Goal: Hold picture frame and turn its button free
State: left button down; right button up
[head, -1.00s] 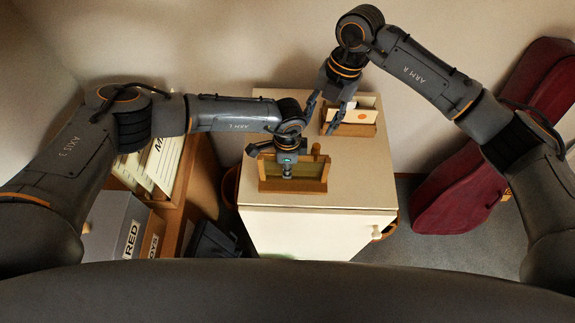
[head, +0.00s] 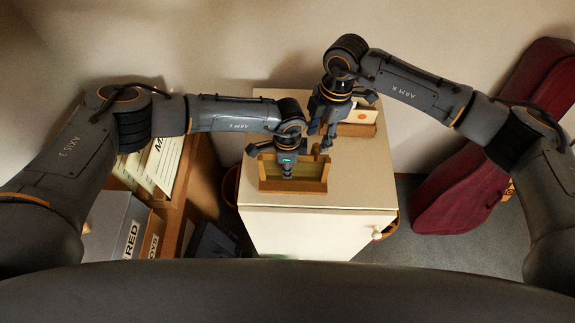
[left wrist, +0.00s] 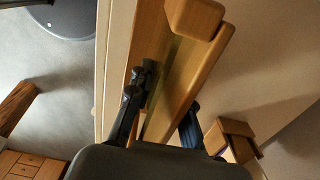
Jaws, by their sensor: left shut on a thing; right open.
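The wooden picture frame (head: 293,185) stands on the front part of the pale cabinet top. My left gripper (head: 287,172) is shut on the frame near its middle. In the left wrist view its fingers (left wrist: 140,88) meet the frame's long wooden edge (left wrist: 185,85). A small wooden block (left wrist: 195,18) sits at one end of the frame there; I cannot tell if it is the button. My right gripper (head: 325,145) is open, pointing down at the frame's upper right corner. It hides most of that corner, and I cannot tell whether it touches.
The cabinet top (head: 358,180) is clear to the right of the frame. A wooden holder with white cards (head: 360,117) stands behind my right gripper. A dark red instrument case (head: 455,190) leans at right; a grey box (head: 112,222) stands at left.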

aim_at(317, 146)
jog(key=shift+f, duration=1.85)
jog(key=c, duration=0.8)
